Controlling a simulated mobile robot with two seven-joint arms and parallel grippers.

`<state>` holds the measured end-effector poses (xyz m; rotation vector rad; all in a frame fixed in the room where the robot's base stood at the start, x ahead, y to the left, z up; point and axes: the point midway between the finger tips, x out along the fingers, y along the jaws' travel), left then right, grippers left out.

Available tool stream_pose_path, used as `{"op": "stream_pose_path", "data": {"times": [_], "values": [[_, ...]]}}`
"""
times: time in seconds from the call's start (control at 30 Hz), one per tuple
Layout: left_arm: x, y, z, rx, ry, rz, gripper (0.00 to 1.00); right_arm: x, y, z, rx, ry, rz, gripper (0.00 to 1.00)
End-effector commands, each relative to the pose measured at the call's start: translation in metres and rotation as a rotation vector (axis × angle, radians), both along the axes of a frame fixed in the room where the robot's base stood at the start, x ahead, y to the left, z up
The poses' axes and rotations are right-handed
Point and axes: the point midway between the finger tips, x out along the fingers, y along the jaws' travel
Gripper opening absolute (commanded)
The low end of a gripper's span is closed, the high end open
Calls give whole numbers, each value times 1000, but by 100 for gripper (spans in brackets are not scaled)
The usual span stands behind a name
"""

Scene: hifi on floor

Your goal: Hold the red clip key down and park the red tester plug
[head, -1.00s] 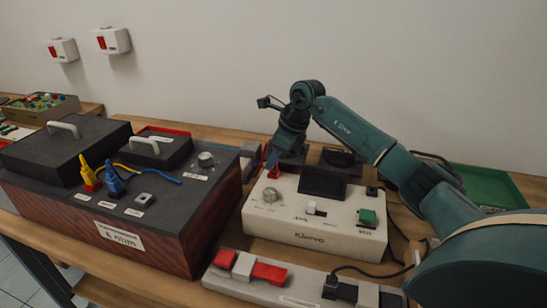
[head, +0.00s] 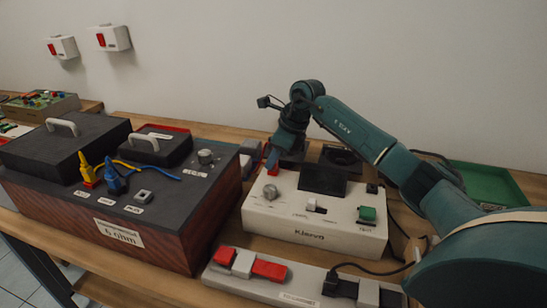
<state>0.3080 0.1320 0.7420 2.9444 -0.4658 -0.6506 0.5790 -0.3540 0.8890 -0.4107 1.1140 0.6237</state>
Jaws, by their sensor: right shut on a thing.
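My right gripper (head: 281,155) points down just behind the white instrument box (head: 315,232), at its back left corner. I cannot tell which red part is the clip key, and no red tester plug can be clearly made out. My left gripper is out of view.
A power strip (head: 300,283) with red and white switches lies in front of the white box. A green tray (head: 488,183) is at the right, behind my right arm. Two small wall boxes (head: 113,37) (head: 61,47) with red switches hang at the upper left.

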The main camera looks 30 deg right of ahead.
Motion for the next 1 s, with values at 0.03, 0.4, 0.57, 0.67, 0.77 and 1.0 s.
{"op": "stream_pose_path", "data": {"times": [0.03,0.4,0.57,0.67,0.77,1.0], "values": [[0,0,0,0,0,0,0,0,0,0,0,0,0,16],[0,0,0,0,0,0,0,0,0,0,0,0,0,40],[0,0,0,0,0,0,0,0,0,0,0,0,0,40],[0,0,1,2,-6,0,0,0,0,0,0,0,0,40],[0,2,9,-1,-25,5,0,-3,-4,13,-1,-5,-1,40],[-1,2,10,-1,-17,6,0,-20,-18,64,-2,-5,-2,40]]}}
